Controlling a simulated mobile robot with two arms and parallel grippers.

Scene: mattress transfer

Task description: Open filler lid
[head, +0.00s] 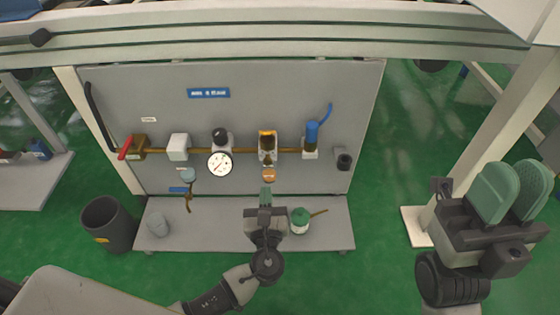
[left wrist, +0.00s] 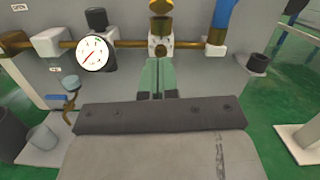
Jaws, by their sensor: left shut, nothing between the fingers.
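A unit with an amber upper part (head: 267,140) and a small orange round piece (head: 269,174) below it sits on the pipe of the grey panel. I cannot tell for sure which part is the filler lid. In the left wrist view, the unit's white body has a round brass fitting (left wrist: 161,49). My left gripper (head: 266,192) is shut and empty, just below the orange piece; its green fingers (left wrist: 157,72) point at the unit, apparently apart from it. My right gripper (head: 511,188) is open and empty at the far right, away from the panel.
The panel carries a red-handled valve (head: 126,147), a pressure gauge (head: 220,164) and a blue-topped unit (head: 311,138). A green-topped can (head: 300,220) and a grey cup (head: 157,224) stand on the shelf (head: 215,235). A dark bin (head: 108,225) stands left.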

